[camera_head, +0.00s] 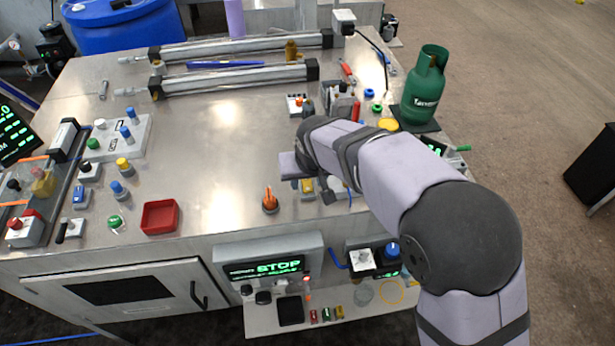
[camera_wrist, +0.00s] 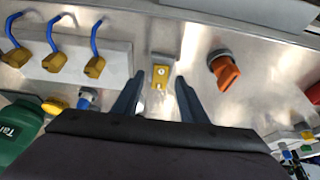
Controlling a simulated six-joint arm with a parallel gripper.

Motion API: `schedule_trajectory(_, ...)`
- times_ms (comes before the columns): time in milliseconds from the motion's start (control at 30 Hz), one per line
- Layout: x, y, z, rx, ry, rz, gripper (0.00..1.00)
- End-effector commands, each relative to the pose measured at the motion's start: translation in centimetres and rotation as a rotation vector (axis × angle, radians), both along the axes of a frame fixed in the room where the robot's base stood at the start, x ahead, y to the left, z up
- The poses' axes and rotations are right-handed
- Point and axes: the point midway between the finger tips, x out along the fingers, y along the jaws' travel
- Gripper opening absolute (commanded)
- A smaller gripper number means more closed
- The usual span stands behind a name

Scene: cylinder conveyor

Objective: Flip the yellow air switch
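The yellow air switch (camera_wrist: 159,72) is a small yellow block with a pale round spot, set in a grey housing on the metal table. It shows between and just beyond my fingertips in the wrist view. In the head view a yellow part (camera_head: 307,186) shows beside my gripper, partly hidden by my wrist. My gripper (camera_wrist: 160,88) is open, with two dark fingers apart on either side of the switch's line. I cannot tell whether either finger touches it. In the head view my gripper (camera_head: 318,190) is mostly hidden behind my wrist.
An orange knob (camera_wrist: 225,72) stands close right of the switch in the wrist view; the head view shows it too (camera_head: 270,200). A block with blue tubes and yellow fittings (camera_wrist: 94,66) is on the left. A green gas bottle (camera_head: 424,88) stands at the table's right. The table's middle is clear.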

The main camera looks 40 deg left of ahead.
Motion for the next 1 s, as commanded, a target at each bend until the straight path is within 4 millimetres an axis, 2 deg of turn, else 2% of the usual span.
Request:
schedule_trajectory(333, 0.13, 0.10, -0.41, 0.001, -0.001, 0.000, 0.39)
schedule_trajectory(367, 0.13, 0.10, -0.41, 0.000, 0.000, 0.000, 0.37)
schedule_trajectory(500, 0.12, 0.11, -0.39, 0.001, -0.001, 0.000, 0.03)
schedule_trajectory(533, 0.12, 0.11, -0.39, 0.001, -0.001, 0.000, 0.00)
schedule_trajectory(1000, 0.51, 0.42, 0.38, -0.077, 0.073, -0.002, 0.00)
